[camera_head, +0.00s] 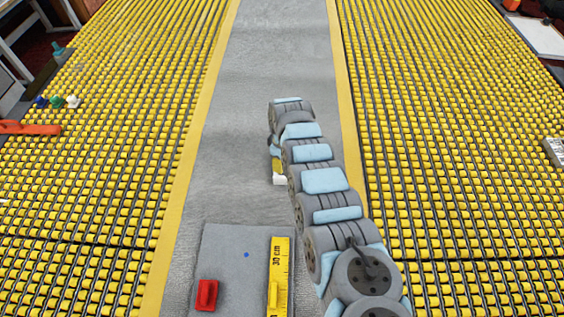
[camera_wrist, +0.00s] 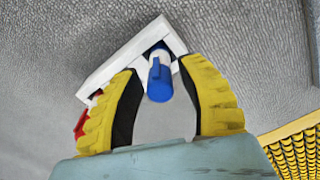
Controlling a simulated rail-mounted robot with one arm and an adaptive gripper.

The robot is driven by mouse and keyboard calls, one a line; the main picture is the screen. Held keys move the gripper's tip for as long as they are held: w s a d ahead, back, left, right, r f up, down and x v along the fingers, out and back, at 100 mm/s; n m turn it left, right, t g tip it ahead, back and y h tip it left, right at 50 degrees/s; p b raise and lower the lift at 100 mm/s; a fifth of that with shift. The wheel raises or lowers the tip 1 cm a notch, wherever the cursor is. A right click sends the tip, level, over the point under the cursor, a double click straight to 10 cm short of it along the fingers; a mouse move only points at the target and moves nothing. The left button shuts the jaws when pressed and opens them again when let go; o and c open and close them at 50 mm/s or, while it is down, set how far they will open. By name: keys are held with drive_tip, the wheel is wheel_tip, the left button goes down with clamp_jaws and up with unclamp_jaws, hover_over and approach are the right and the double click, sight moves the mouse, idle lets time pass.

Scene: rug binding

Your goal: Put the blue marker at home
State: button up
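The blue marker (camera_wrist: 160,82) shows in the wrist view, with a white band near its far end. It lies against a white angular piece (camera_wrist: 110,67), and I cannot tell if it is fixed in it. My gripper (camera_wrist: 160,68) has its yellow fingers apart, one on each side of the marker, with a gap visible between marker and fingers. In the head view my gripper (camera_head: 277,166) is low over the grey strip, mostly hidden by my arm. The white piece (camera_head: 280,180) shows just below it; the marker is hidden there. A small blue dot (camera_head: 246,255) is on the grey board (camera_head: 225,250).
A red block (camera_head: 206,295) and a yellow ruler (camera_head: 280,270) are on the board. Part of a red thing (camera_wrist: 82,122) shows beside the left finger. Yellow roller beds (camera_head: 120,150) flank the strip. Small coloured items (camera_head: 57,102) and an orange tool (camera_head: 30,128) lie left.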

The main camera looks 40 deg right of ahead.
drive_tip(key=shift+r, duration=0.1)
wheel_tip(320, 180, up, 12)
drive_tip(key=p, duration=0.1)
drive_tip(key=shift+s, duration=0.15)
idle(0.5)
